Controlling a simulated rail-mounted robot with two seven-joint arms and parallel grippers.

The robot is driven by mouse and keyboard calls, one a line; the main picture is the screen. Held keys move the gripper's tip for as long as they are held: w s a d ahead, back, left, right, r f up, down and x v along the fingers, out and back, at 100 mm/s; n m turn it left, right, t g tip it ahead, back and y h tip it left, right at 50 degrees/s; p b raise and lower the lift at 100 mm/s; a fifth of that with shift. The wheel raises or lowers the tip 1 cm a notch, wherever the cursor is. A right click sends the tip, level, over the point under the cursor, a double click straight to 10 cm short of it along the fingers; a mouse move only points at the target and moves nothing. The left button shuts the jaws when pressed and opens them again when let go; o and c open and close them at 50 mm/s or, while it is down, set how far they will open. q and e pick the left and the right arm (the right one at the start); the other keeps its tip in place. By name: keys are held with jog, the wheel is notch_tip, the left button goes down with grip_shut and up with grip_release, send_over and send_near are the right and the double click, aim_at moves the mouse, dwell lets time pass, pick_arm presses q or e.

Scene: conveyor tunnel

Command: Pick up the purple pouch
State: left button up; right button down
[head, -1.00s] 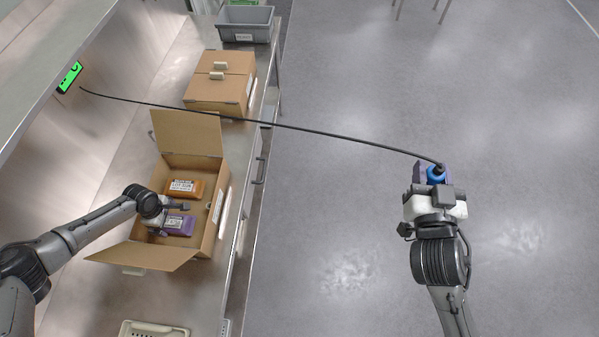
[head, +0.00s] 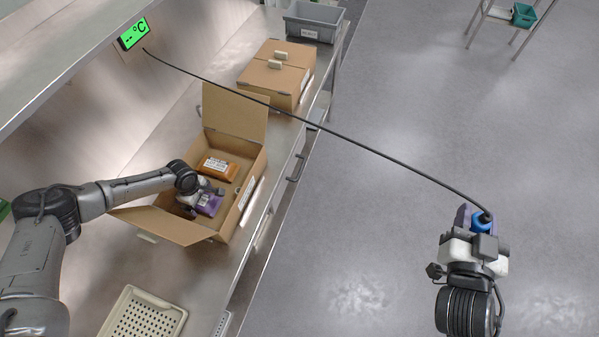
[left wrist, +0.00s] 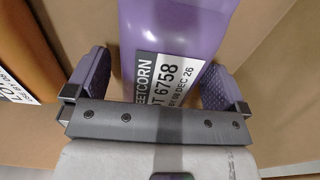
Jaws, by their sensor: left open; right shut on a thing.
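The purple pouch (head: 210,204) with a white label lies in the open cardboard box (head: 256,164), partly hidden by my left gripper (head: 201,196). In the left wrist view the pouch (left wrist: 180,28) runs between the two open purple-padded fingers of my left gripper (left wrist: 158,88), one on each side. The right finger is very near the pouch edge; I cannot tell whether it touches. My right gripper (head: 474,224) is over the floor at the right, shut on a blue-handled probe (head: 482,221) with a black cable.
An orange pouch (head: 217,168) lies beside the purple one in the box. The black cable (head: 330,131) runs to a green display (head: 133,34). A closed box (head: 275,77), grey bin (head: 312,22) and pale perforated tray (head: 143,314) stand on the steel bench.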

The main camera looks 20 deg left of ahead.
pick_arm(q)
jog(key=c, duration=1.1)
jog(key=shift+r, duration=0.15)
jog(key=shift+r, duration=0.6)
notch_tip(320, 180, up, 2)
jog(key=shift+r, duration=0.25)
jog(key=w+d+r, duration=0.3)
jog(key=d+r, duration=0.4)
jog(key=d, duration=0.4)
jog(key=shift+w, duration=0.25)
jog(key=shift+r, duration=0.1)
